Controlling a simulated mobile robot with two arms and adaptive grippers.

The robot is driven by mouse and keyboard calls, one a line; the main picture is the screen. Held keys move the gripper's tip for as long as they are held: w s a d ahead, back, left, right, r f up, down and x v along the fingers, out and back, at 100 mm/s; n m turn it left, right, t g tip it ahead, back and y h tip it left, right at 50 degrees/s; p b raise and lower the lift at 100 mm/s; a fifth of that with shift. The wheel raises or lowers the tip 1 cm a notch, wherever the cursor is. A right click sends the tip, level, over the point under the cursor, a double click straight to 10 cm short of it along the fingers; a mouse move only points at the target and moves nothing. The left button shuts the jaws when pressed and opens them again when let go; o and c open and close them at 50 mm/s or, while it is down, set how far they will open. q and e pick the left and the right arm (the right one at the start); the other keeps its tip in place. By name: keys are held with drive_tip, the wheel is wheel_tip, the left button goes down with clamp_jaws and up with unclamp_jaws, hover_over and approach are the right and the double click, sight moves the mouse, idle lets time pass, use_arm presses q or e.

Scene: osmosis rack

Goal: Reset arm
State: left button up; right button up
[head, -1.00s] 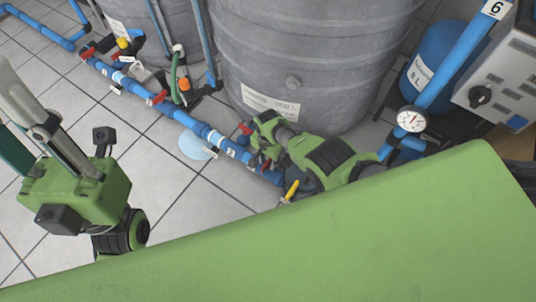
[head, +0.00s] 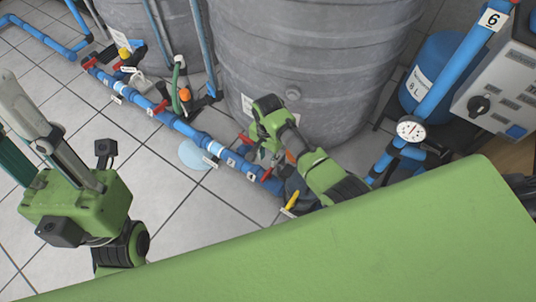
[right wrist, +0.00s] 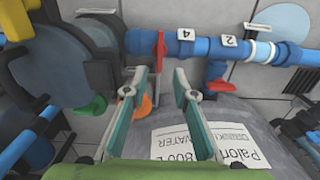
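My right gripper (right wrist: 160,80) is open and empty in the right wrist view, its two teal-padded fingers apart. In that view a red valve handle (right wrist: 160,50) on the blue pipe (right wrist: 200,44) lies beyond the fingertips, with no contact visible. In the head view the right arm (head: 295,150) reaches over the pipe beside the large grey tank (head: 310,60); its fingertips are mostly hidden. A red handle (head: 267,174) shows just below it. My left gripper (head: 25,140) hangs at the left over the tiled floor, fingers apart, tips near or beyond the picture edge.
The blue pipe (head: 190,130) with red handles and number labels runs along the floor before the tanks. A gauge (head: 411,130), a blue vessel (head: 432,75) and a grey control box (head: 500,95) stand at the right. Tiled floor (head: 160,210) is free left of centre.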

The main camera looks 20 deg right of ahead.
drive_tip(key=shift+r, duration=0.5)
